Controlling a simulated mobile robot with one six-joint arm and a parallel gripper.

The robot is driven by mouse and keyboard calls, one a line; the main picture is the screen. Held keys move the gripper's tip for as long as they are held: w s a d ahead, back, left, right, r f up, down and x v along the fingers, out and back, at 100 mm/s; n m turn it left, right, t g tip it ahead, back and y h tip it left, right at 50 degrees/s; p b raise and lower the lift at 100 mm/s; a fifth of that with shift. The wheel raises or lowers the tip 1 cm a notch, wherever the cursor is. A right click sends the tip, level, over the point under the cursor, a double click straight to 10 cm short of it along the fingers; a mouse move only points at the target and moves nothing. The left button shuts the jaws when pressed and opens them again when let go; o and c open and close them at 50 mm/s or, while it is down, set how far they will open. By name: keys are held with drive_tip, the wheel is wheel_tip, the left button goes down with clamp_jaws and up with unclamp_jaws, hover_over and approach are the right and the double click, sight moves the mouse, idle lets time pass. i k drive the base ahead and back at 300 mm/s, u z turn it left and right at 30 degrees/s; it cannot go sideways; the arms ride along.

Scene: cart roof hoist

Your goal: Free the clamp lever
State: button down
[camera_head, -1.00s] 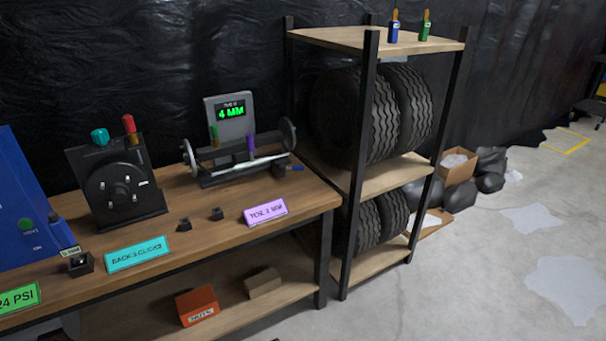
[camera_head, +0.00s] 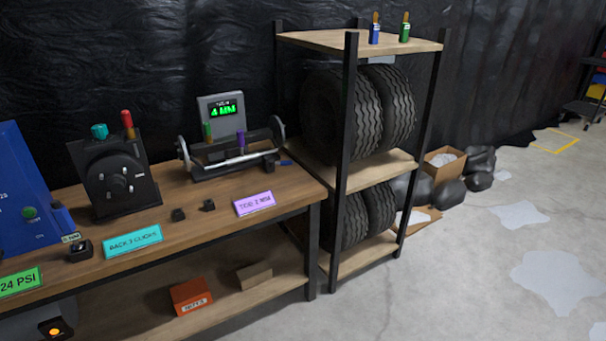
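A toe gauge (camera_head: 236,168) stands at the right rear of the bench, with a grey display post (camera_head: 221,120) reading 4 MM. It carries a green handle (camera_head: 207,132), a purple handle (camera_head: 241,140) and a small blue-ended piece (camera_head: 284,163) at its right end. To its left stands a black dial unit (camera_head: 122,185) with a teal knob (camera_head: 99,131) and a red-topped upright lever (camera_head: 128,124). I cannot tell which of these is the clamp lever, or whether it is clamped. My gripper is not in view.
The wooden bench (camera_head: 213,225) holds two small black blocks and labels: green 24 PSI, teal BACK 3 CLICKS, purple TOE 2 MM. A blue cabinet (camera_head: 28,175) stands at left. A tyre rack (camera_head: 345,170) stands right of the bench. The floor (camera_head: 450,280) at right is open.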

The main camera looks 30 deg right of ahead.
sight(271, 164)
drive_tip(key=z, duration=0.2)
drive_tip(key=k, duration=0.5)
drive_tip(key=u, duration=0.8)
drive_tip(key=i, duration=1)
drive_tip(key=u, duration=0.05)
